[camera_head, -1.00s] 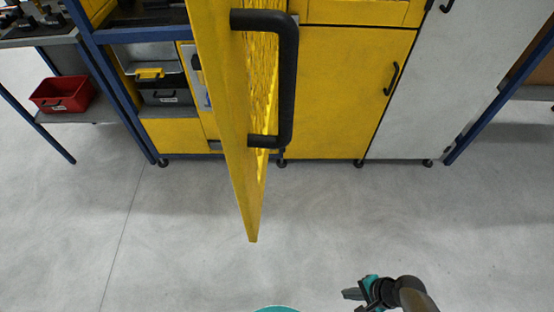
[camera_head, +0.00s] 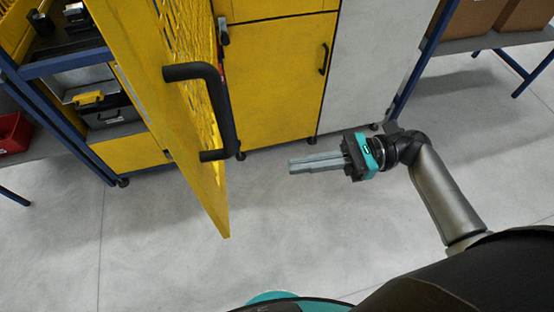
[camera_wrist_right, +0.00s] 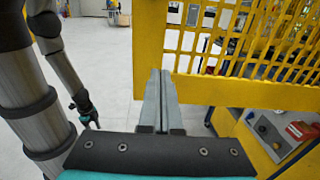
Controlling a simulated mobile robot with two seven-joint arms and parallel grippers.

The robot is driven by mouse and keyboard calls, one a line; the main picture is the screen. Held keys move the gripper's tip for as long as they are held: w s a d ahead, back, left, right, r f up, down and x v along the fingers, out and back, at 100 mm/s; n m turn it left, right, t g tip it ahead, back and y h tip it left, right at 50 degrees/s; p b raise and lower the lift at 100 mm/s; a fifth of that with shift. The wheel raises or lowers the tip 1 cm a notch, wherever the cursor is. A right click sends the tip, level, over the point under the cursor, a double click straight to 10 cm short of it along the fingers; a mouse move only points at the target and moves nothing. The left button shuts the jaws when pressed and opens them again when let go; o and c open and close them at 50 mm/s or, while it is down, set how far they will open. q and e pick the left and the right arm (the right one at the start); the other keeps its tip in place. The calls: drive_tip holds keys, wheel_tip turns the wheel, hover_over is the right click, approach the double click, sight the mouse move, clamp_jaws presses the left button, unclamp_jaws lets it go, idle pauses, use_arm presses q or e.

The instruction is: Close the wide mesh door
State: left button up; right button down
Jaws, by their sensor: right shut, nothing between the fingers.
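The wide mesh door (camera_head: 195,180) is yellow and stands swung open toward me, left of centre in the head view. Its black bar handle (camera_head: 222,115) is on the side facing right. My right gripper (camera_head: 291,165) is shut and empty, pointing left toward the door; in the picture a gap lies between its tips and the handle. In the right wrist view the shut fingers (camera_wrist_right: 158,75) overlap the door's lower corner (camera_wrist_right: 150,60); contact cannot be told. My left gripper (camera_wrist_right: 86,112) is small in the right wrist view, its jaws unclear, and outside the head view.
Yellow cabinet fronts (camera_head: 275,85) and a pale grey panel (camera_head: 368,60) stand behind the door. A red bin (camera_head: 12,133) is at far left, and cardboard boxes (camera_head: 468,18) are on a table at upper right. The grey floor (camera_head: 290,225) below is clear.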

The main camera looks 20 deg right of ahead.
sight(215, 178)
drive_tip(key=a, duration=0.4)
drive_tip(key=a+p, duration=0.1)
drive_tip(key=a, duration=0.3)
drive_tip(key=w+a, duration=0.1)
drive_tip(key=a, duration=0.3)
drive_tip(key=shift+w+a, duration=0.1)
drive_tip(key=shift+a, duration=0.2)
drive_tip(key=shift+a+p, duration=0.1)
drive_tip(key=shift+p, duration=0.2)
